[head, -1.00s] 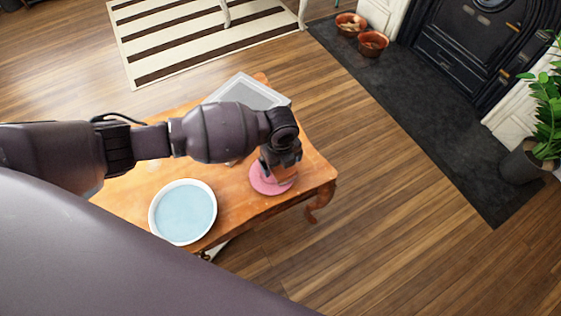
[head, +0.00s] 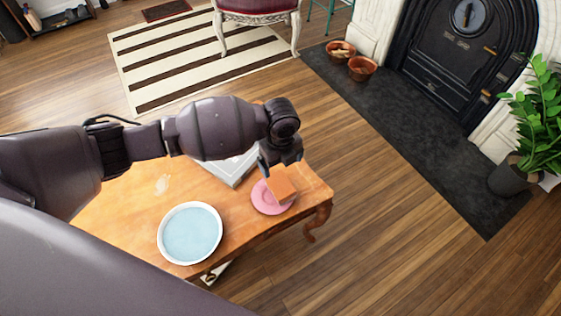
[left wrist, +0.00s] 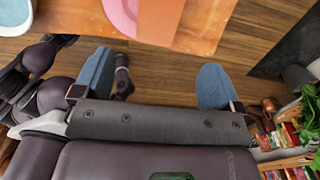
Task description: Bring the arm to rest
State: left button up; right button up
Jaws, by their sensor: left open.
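My left arm reaches in from the left over the wooden table, and its left gripper (head: 279,167) is just above an orange-brown block (head: 282,187). The block sits on a pink plate (head: 264,203) near the table's right end. In the left wrist view the left gripper (left wrist: 155,82) has its two blue fingers wide apart with nothing between them. The block (left wrist: 160,18) and the pink plate (left wrist: 119,14) show beyond the fingers at the top of that view, apart from them. My right gripper is not in view.
The wooden table (head: 130,210) also holds a white-rimmed bowl with light blue inside (head: 192,234) and a grey tray (head: 232,168), partly behind my arm. A chair (head: 258,12), striped rug (head: 190,60), fireplace (head: 455,60) and potted plant (head: 530,120) stand farther off. Floor right of the table is clear.

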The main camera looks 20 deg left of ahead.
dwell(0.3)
pick_arm(q)
jog(key=s+d+n+t+h+p, duration=0.3)
jog(key=s+n+t+h+p, duration=0.2)
jog(key=s+n, duration=0.7)
jog(key=s+a+r+n+t+y+p, duration=0.2)
jog(key=s+a+n, duration=0.4)
jog(key=s, duration=0.3)
jog(key=s+a+r+n+t+y+p, duration=0.3)
jog(key=s+a+r+n+t, duration=0.1)
jog(key=s, duration=0.5)
jog(key=a+r+n, duration=0.1)
jog(key=a+n, duration=0.1)
jog(key=a, duration=0.1)
jog(key=shift+a+r, duration=0.2)
jog(key=shift+a, duration=0.2)
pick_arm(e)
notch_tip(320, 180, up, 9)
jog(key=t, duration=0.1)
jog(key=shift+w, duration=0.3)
